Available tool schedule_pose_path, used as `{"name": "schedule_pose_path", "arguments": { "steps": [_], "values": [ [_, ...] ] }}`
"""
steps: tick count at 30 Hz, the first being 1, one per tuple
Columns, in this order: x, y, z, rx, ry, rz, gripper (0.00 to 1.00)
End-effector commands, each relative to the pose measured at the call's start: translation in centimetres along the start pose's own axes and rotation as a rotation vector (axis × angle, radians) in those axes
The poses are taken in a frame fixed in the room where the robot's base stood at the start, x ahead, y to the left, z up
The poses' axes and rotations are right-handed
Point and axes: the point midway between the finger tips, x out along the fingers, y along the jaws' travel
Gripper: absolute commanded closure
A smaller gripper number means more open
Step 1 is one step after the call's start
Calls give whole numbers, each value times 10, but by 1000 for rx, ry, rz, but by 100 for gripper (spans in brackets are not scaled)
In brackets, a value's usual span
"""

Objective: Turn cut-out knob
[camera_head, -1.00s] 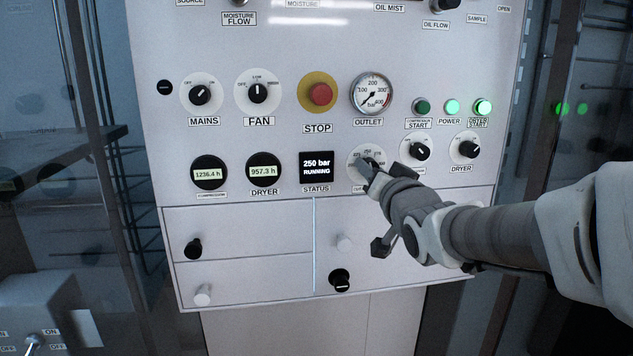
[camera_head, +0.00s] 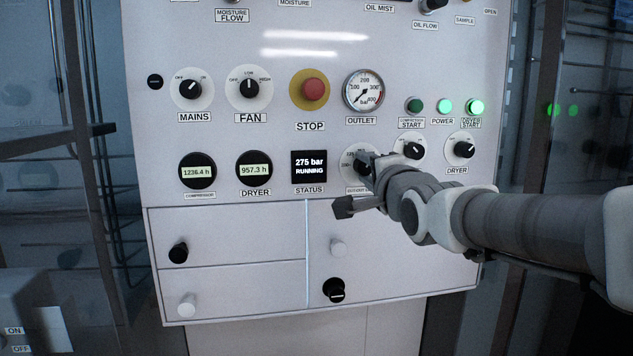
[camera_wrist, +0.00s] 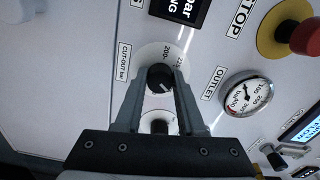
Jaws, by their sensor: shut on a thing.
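The cut-out knob is black with a light pointer line, on a white round dial to the right of the status display; in the wrist view the knob (camera_wrist: 159,78) sits between my two fingers. My gripper (camera_wrist: 160,84) is shut on it, one finger on each side. In the head view my gripper (camera_head: 368,162) reaches in from the right and covers much of the dial (camera_head: 349,168). The status display (camera_head: 309,167) reads 275 bar, RUNNING.
The outlet gauge (camera_head: 364,91) is above my gripper and the red stop button (camera_head: 314,89) is up and left. A compressor knob (camera_head: 413,149) and a dryer knob (camera_head: 462,149) are close to the right. Drawer-like panels with small knobs (camera_head: 338,247) lie below.

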Motion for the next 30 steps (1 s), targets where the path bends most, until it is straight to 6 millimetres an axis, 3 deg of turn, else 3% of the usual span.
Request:
{"name": "schedule_pose_path", "arguments": {
  "steps": [18,30],
  "values": [
    [0,3,1,581,-2,-3,100],
    [0,0,0,861,-1,-1,100]
  ]
}}
